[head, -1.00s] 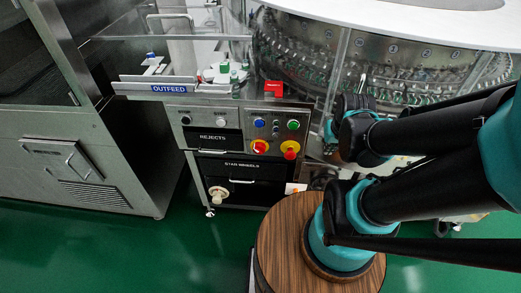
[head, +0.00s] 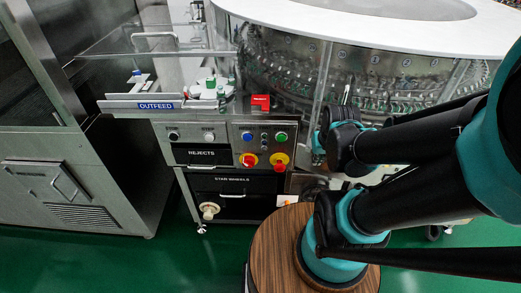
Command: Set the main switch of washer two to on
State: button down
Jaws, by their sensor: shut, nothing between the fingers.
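The washer's control panel (head: 264,146) is on the front of the steel cabinet, left of my arm. It carries two red-on-yellow controls, a left one (head: 249,159) and a right one (head: 280,161). Which of them is the main switch, and how it is set, is too small to tell. Blue (head: 247,136) and green (head: 281,137) buttons sit above them. No label for washer two is readable. My arm's wrist part is right of the panel, apart from it in the picture. My gripper's fingers cannot be made out.
Drawers marked REJECTS (head: 202,154) and STAR WHEELS (head: 233,183) are beside and below the panel. The OUTFEED rail (head: 156,106) and a red block (head: 260,102) are above. The round glass-walled washer (head: 400,75) is behind my arm. Green floor (head: 100,265) is free at front left.

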aim_at(247, 161)
jog(key=l+u, duration=0.1)
jog(key=u, duration=0.75)
jog(key=k+l+u, duration=0.2)
jog(key=l+u, duration=0.25)
jog(key=k+l+u, duration=0.3)
jog(key=u, duration=0.15)
jog(key=k+l+u, duration=0.3)
jog(key=u, duration=0.15)
jog(key=k+l, duration=0.2)
jog(key=k, duration=0.25)
jog(key=k+l, duration=0.25)
jog(key=k, duration=0.25)
jog(key=u, duration=0.05)
